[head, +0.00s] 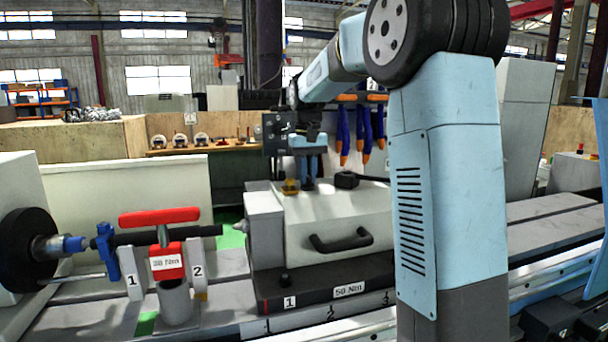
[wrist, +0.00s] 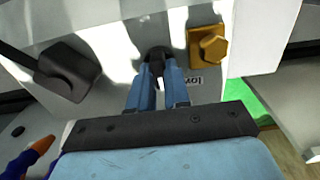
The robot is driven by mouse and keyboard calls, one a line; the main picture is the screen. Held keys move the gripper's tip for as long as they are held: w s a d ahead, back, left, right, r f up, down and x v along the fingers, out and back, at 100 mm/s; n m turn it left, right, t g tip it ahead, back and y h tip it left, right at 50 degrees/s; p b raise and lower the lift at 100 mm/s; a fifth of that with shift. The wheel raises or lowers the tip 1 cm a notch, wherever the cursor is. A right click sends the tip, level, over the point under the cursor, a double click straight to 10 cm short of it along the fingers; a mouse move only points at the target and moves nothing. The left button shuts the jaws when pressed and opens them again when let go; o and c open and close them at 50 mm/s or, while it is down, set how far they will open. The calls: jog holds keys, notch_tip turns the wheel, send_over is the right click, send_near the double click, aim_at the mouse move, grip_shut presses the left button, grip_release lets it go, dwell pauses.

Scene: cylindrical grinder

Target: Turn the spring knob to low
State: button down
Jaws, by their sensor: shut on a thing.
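The spring knob (wrist: 157,53) is a small dark knob on top of the pale tailstock (head: 330,215). In the wrist view it sits between the tips of my gripper's blue fingers (wrist: 158,72), which are shut on it from both sides.
A brass hex fitting (wrist: 208,45) stands close to the right of the fingers in the wrist view. A black block-like knob (wrist: 66,72) is to the left. A black handle (head: 341,241) is on the tailstock's front. A red-handled clamp (head: 160,217) stands further left.

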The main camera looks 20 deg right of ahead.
aim_at(308, 176)
jog(key=shift+a+n, duration=0.1)
jog(key=shift+n, duration=0.3)
jog(key=n, duration=0.3)
jog(key=shift+n, duration=0.3)
jog(key=n, duration=0.5)
jog(key=shift+n, duration=0.3)
jog(key=c, duration=1.1)
grip_release()
notch_tip(308, 176, up, 14)
jog(key=shift+f, duration=0.15)
